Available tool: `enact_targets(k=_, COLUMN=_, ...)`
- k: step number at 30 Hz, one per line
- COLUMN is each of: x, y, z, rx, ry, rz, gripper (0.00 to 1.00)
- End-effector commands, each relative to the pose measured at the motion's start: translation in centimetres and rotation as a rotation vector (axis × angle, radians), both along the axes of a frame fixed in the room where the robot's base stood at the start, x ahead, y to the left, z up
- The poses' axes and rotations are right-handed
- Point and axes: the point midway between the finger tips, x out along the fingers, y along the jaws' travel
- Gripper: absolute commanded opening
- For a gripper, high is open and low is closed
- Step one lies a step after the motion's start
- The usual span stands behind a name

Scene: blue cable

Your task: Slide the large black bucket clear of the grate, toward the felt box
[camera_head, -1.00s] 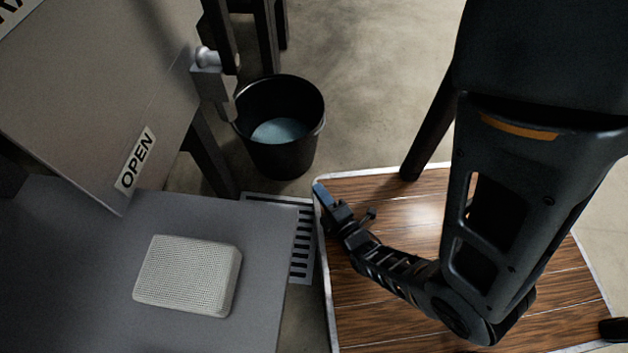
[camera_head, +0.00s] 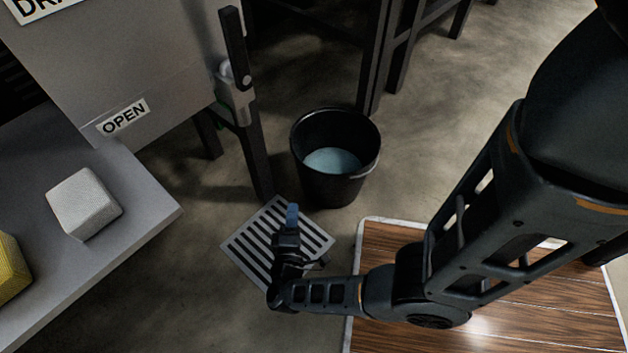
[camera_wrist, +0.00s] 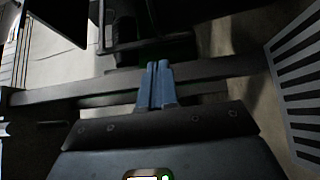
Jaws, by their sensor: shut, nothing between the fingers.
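The large black bucket (camera_head: 322,187), with pale blue liquid inside, stands upright on the concrete floor. The slotted metal grate (camera_head: 250,246) lies on the floor in front of it; the bucket's base appears just beyond the grate's far edge. My gripper (camera_head: 292,212) is shut and empty, above the grate and short of the bucket. In the wrist view its blue fingers (camera_wrist: 158,84) are together, with the grate (camera_wrist: 296,62) at the right. I cannot make out the bucket for certain there. A pale textured box (camera_head: 83,204) sits on the grey surface at left; I cannot tell whether it is the felt box.
A dark post with a metal valve (camera_head: 240,100) stands left of the bucket. Dark legs (camera_head: 375,60) rise behind it. The wooden platform (camera_head: 520,290) is at right, the grey tabletop (camera_head: 120,240) at left with a yellow object (camera_head: 10,268). Floor right of the bucket is open.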

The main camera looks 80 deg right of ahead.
Motion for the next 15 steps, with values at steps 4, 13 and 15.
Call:
enact_targets(k=4, x=0.8, y=0.5, z=-0.2, rx=0.022, ry=0.018, rz=-0.010, gripper=0.00)
enact_targets(k=13, x=1.2, y=-3.6, z=-0.4, rx=0.022, ry=0.017, rz=-0.015, gripper=0.00)
enact_targets(k=15, x=1.4, y=-5.0, z=-0.4, rx=0.021, ry=0.017, rz=-0.016, gripper=0.00)
